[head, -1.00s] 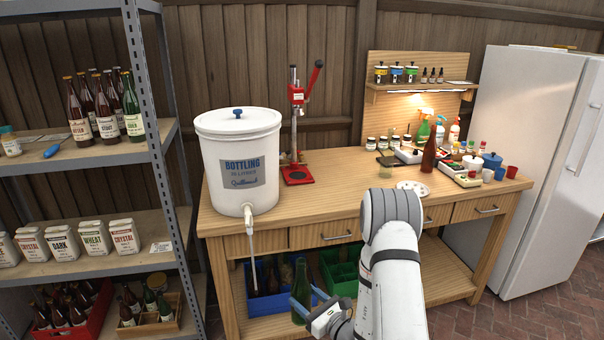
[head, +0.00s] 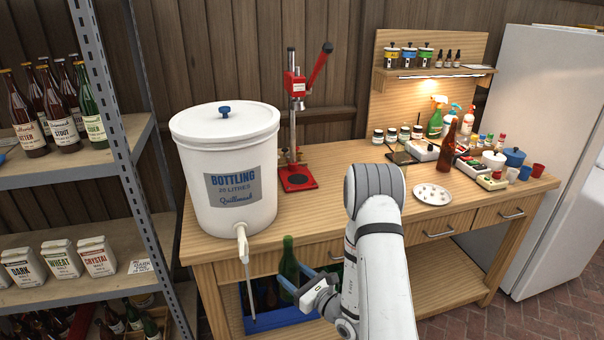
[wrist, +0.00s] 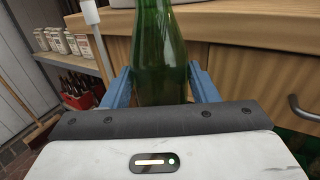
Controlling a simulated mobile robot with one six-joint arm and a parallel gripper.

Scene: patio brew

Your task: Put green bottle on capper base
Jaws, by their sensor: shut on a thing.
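A green bottle (head: 289,262) is upright in my gripper (head: 296,287), in front of the wooden bench and below its top. In the wrist view the green bottle (wrist: 159,50) stands between the two blue fingers of my gripper (wrist: 160,88), which are shut on it. Its top is cut off there. The red capper (head: 296,90) stands on the bench top, right of the white bucket. Its red base (head: 297,180) has a dark pad and is empty.
The white bottling bucket (head: 225,165) with a spout and hanging tube stands left of the capper. A brown bottle (head: 447,146) and a white plate of caps (head: 433,194) are to the right. A blue crate (head: 262,323) sits on the lower shelf. A metal rack (head: 125,165) stands at left.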

